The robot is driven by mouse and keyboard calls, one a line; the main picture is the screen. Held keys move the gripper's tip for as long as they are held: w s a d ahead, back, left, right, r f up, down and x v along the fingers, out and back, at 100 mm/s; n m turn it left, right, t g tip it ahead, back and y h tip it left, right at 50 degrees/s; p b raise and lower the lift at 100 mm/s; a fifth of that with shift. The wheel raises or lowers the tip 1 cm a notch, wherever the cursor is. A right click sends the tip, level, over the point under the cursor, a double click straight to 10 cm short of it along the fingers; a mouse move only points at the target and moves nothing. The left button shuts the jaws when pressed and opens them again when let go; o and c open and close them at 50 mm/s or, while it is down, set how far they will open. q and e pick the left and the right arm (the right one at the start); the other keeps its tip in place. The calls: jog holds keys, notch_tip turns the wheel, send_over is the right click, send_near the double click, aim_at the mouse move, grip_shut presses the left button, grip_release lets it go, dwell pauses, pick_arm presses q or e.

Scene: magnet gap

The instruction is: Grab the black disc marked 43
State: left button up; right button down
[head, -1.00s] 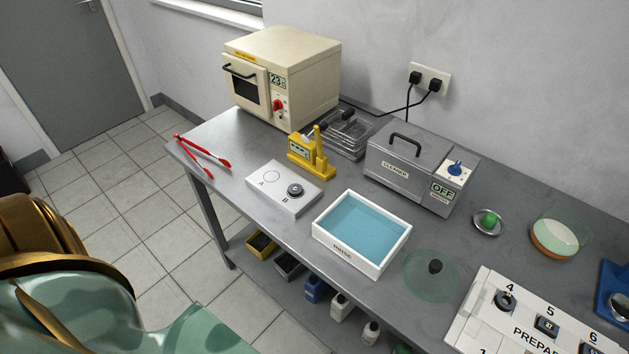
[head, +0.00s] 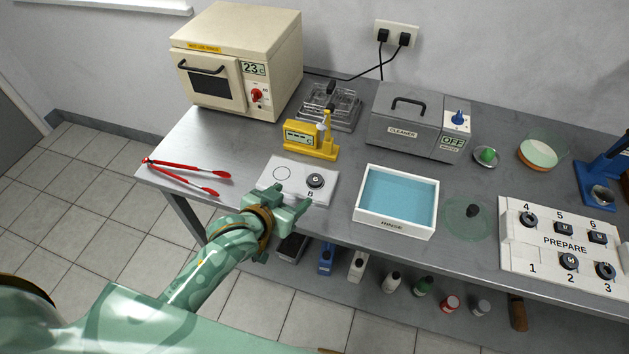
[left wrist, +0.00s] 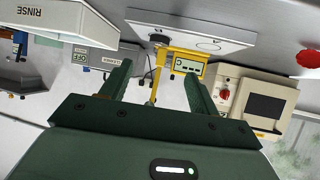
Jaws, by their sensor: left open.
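A black round disc (head: 315,180) sits on circle B of a white plate (head: 263,187); its mark is too small to read. In the left wrist view the disc (left wrist: 157,39) shows edge-on at the plate. More dark pieces stand on the white PREPARE board (head: 520,250): one by 4 (head: 528,219), one by 2 (head: 569,261), one by 3 (head: 605,270), and others by 5 and 6. I cannot read 43 on any. My left gripper (head: 291,199) is open and empty at the plate's front edge, just short of the disc. My right gripper is out of view.
A yellow device (head: 310,143) stands behind the plate. The blue-filled RINSE tray (head: 397,228) is to its right, red tongs (head: 185,170) to its left. The oven (head: 215,85), CLEANER box (head: 400,132) and a glass lid (head: 466,222) also stand on the grey table.

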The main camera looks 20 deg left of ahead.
pick_arm(q)
jog(key=b, duration=0.1)
send_near(315, 179)
jog(key=x, duration=0.2)
jog(key=shift+w+f, duration=0.25)
jog(key=b+x, duration=0.2)
jog(key=x, duration=0.2)
jog(key=shift+w+d+f, duration=0.1)
jog(key=shift+w+f, duration=0.15)
jog(key=shift+w+d+f, duration=0.1)
jog(key=shift+w, duration=0.2)
jog(key=shift+c, duration=0.9)
jog(key=c, duration=0.9)
